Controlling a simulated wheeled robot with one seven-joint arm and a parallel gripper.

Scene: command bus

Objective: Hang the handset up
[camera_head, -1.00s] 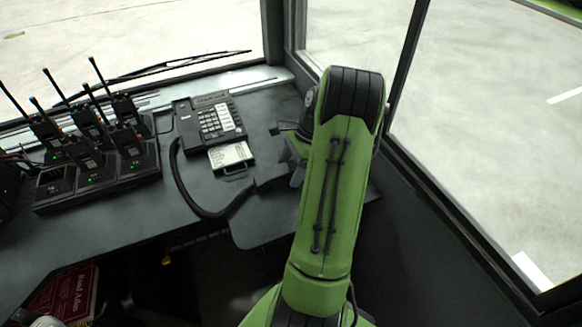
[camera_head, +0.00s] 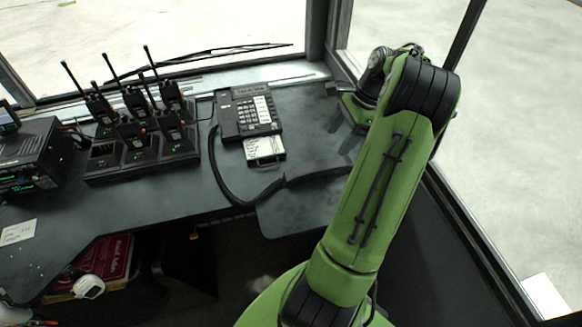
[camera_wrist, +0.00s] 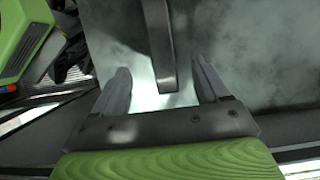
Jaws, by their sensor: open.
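The black handset (camera_head: 318,175) lies on the dark desk, right of and nearer than the phone base, its right end partly hidden behind my arm. A black cord curves from it to the left side of the phone base (camera_head: 233,120), whose cradle is empty. In the wrist view a dark bar, seemingly the handset (camera_wrist: 160,45), shows between the two spread fingers of my gripper (camera_wrist: 162,84), with gaps on both sides. I cannot tell its height relative to the fingers.
A charging rack (camera_head: 150,165) with several radios stands left of the phone. A white card (camera_head: 265,148) sticks out below the phone's keys. The windscreen frame (camera_head: 316,45) and right side window bound the desk. Desk between phone and gripper is clear.

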